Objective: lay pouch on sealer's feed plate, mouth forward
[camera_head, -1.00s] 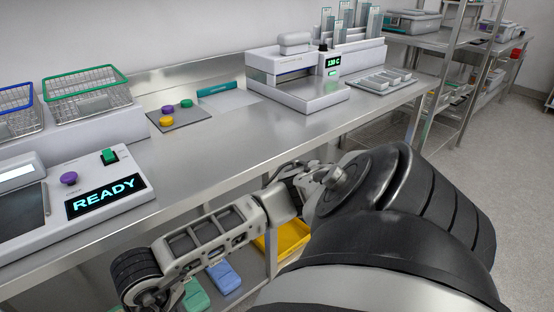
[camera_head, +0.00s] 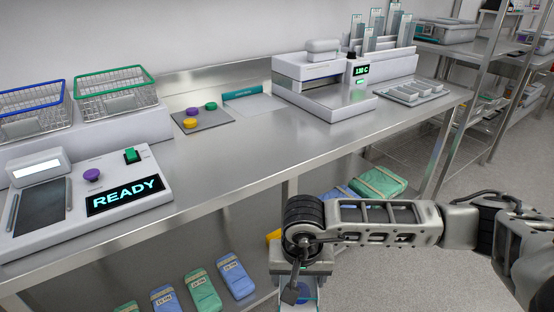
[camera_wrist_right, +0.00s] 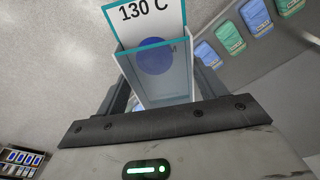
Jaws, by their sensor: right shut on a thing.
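The pouch (camera_wrist_right: 165,85) is pale with teal edges, a blue round spot, and a card marked "130 C" showing at its top in the right wrist view. My right gripper (camera_wrist_right: 163,95) is shut on it. In the head view the right gripper (camera_head: 300,272) hangs in front of the bench's front edge, below the bench top, with part of the pouch (camera_head: 300,305) at the bottom edge. The white sealer (camera_head: 312,68) stands at the back right of the bench, its flat feed plate (camera_head: 345,104) in front, bare. My left gripper is not in view.
The steel bench top (camera_head: 250,150) is clear in the middle. A READY console (camera_head: 85,190) stands at left, a mat with coloured knobs (camera_head: 203,118) behind. A tray (camera_head: 412,92) lies right of the sealer. Wrapped packs (camera_head: 235,275) lie below the bench.

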